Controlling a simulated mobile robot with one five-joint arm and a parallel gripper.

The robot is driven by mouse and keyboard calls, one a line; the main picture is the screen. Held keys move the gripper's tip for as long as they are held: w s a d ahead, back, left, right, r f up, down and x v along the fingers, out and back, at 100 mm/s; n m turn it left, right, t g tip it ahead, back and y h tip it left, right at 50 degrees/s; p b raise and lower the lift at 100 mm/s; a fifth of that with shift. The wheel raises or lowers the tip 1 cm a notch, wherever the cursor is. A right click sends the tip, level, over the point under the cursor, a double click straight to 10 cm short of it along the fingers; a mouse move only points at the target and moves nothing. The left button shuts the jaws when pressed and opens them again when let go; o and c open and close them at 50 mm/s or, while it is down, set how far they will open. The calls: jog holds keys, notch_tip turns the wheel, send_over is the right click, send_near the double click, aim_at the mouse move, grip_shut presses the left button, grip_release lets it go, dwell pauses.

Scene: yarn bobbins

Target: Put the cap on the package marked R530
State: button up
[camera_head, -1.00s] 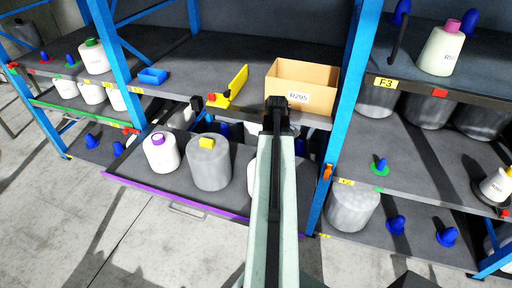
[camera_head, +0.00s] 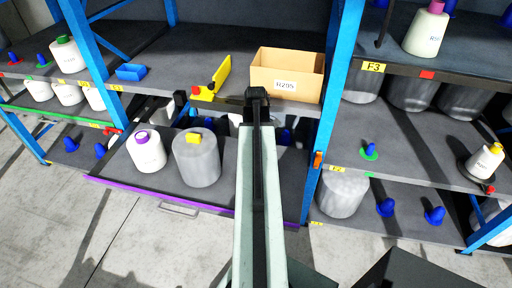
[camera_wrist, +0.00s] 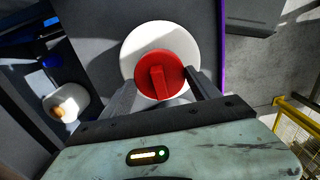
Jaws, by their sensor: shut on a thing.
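A red cap (camera_wrist: 160,65) with a raised grip bar shows in the wrist view. My gripper (camera_wrist: 163,88) is shut on it, a finger at each side. Directly beneath the cap in that view is the round top of a white package (camera_wrist: 148,33); whether the cap touches it I cannot tell. In the head view my gripper (camera_head: 257,95) is over the pulled-out shelf, and my arm hides the cap and the package under it. No R530 marking is legible.
The pulled-out shelf (camera_head: 130,187) with a purple edge also bears a purple-capped white package (camera_head: 147,154) and a yellow-capped grey one (camera_head: 197,160). A box marked R295 (camera_head: 286,73) and a yellow holder (camera_head: 212,82) stand just behind my gripper. Blue uprights (camera_head: 330,110) flank it.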

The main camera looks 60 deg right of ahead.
jog(key=shift+f+b, duration=0.35)
jog(key=shift+f, duration=0.3)
jog(key=shift+f+b, duration=0.35)
jog(key=o, duration=1.4)
jog(key=shift+r, duration=0.1)
notch_tip(320, 180, up, 8)
jog(key=p, duration=0.8)
